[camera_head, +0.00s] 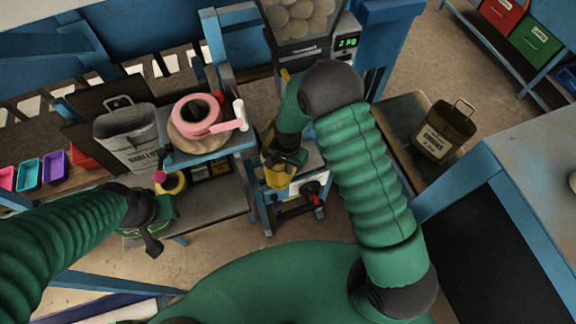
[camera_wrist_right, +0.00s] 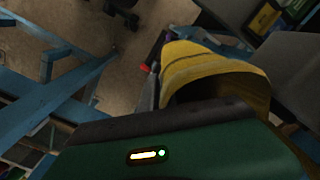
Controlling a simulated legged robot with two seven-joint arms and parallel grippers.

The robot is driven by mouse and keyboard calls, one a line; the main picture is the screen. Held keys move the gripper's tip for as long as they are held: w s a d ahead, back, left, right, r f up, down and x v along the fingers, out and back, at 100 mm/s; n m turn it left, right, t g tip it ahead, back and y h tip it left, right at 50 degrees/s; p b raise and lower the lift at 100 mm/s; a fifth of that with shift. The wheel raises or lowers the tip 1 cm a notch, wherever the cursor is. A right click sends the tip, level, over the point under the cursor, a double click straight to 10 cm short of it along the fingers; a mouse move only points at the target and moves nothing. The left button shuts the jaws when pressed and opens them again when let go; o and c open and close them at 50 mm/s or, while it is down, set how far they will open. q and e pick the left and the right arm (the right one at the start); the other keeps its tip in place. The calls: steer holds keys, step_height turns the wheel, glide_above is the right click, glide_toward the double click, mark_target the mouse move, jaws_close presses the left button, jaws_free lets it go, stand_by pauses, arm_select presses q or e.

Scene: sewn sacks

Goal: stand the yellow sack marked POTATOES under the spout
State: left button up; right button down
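The yellow sack (camera_head: 278,176) is on the small blue stand below the hopper, mostly hidden by my right gripper (camera_head: 288,157). In the right wrist view the yellow sack (camera_wrist_right: 205,67) shows its curved wall and dark open mouth. A grey finger (camera_wrist_right: 150,88) lies against the sack's left edge; the other finger is hidden, and the gripper looks shut on the rim. I cannot read the sack's marking. The hopper (camera_head: 297,48) holds potatoes; its spout is hidden behind my right forearm. My left gripper (camera_head: 150,228) hangs at lower left, away from the sack; its fingers are unclear.
A grey sack (camera_head: 126,139) stands at left, and a brown sack marked ONIONS (camera_head: 443,132) at right. A display (camera_head: 347,43) reads 2 kg. A blue-framed bench (camera_head: 528,155) fills the right side.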

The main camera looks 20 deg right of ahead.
steer(key=shift+f, duration=1.1)
arm_select(q)
steer(key=shift+r, duration=0.5)
arm_select(e)
steer(key=c, duration=1.6)
jaws_free()
steer(key=shift+r, duration=0.2)
